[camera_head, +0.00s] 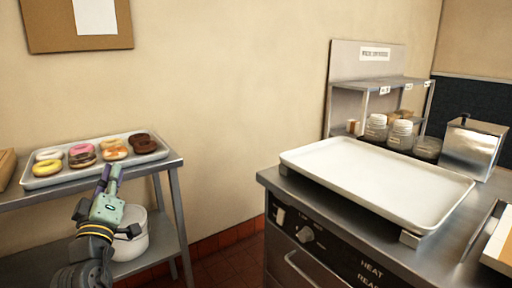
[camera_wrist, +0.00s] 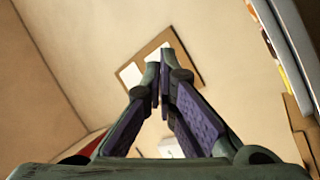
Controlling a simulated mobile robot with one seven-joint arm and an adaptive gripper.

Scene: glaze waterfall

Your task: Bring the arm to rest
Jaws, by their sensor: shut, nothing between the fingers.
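My gripper (camera_head: 110,174) is at the lower left of the head view, in front of the left table. Its fingers point up toward the front edge of a tray of donuts. In the wrist view, my gripper (camera_wrist: 160,72) has its fingertips together with nothing held. Beyond the fingertips the wrist view shows the beige wall and a brown board (camera_wrist: 183,68) with white paper. Whether my gripper touches the tray edge cannot be told.
A metal tray (camera_head: 38,182) with several donuts stands on the left table; a white bucket (camera_head: 131,246) is on the shelf below. At right, an empty white tray (camera_head: 375,178) sits on a counter with knobs. Jars (camera_head: 401,134) and a metal box (camera_head: 471,147) stand behind it.

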